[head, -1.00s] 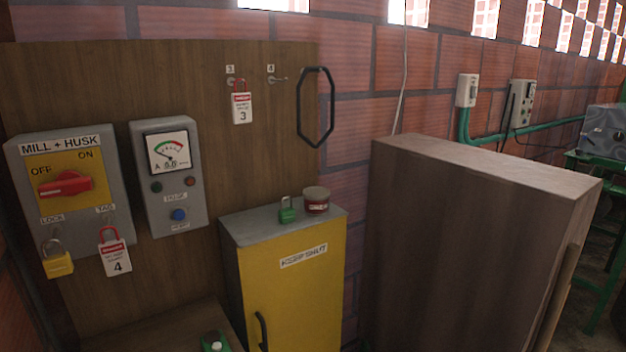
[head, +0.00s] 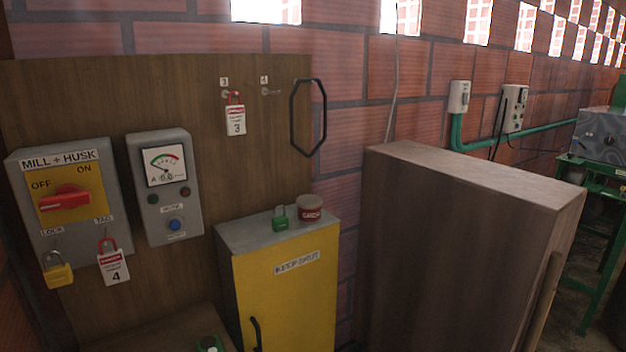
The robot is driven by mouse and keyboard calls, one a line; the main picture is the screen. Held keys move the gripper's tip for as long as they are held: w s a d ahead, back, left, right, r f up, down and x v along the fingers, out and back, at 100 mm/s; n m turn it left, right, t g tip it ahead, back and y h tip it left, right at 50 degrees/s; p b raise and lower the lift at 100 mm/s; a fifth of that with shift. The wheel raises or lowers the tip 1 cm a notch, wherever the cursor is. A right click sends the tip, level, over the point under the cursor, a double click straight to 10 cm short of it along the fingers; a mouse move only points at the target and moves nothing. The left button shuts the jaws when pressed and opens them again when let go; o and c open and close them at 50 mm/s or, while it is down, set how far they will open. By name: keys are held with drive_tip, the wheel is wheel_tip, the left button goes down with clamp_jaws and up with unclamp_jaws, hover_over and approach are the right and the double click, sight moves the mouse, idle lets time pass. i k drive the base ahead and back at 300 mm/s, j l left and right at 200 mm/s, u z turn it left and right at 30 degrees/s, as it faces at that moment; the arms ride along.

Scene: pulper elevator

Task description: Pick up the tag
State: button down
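Two red-and-white tags show in the head view. Tag 4 (head: 113,268) hangs by its red loop under the word TAG on the grey MILL + HUSK switch box (head: 108,180). Tag 3 (head: 236,122) hangs on the hook marked 3 on the wooden board. The hook marked 4 (head: 270,91) beside it is empty. A yellow padlock (head: 58,275) hangs under the word LOCK on the switch box. The red switch handle (head: 64,198) lies roughly level across the yellow plate. My gripper is not in view.
A meter box (head: 166,205) is beside the switch box. A large brown block (head: 450,250) stands at right. A black loop (head: 308,118) hangs at the board's edge.

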sight(112, 265)
drive_tip(key=k+j, duration=0.1)
drive_tip(key=i+j+u, duration=0.1)
drive_tip(key=k+l, duration=0.15)
drive_tip(key=i+l, duration=0.2)
drive_tip(key=u, duration=1.6)
drive_tip(key=i+z, duration=0.3)
drive_tip(key=k+l, duration=0.05)
drive_tip(key=k, duration=0.05)
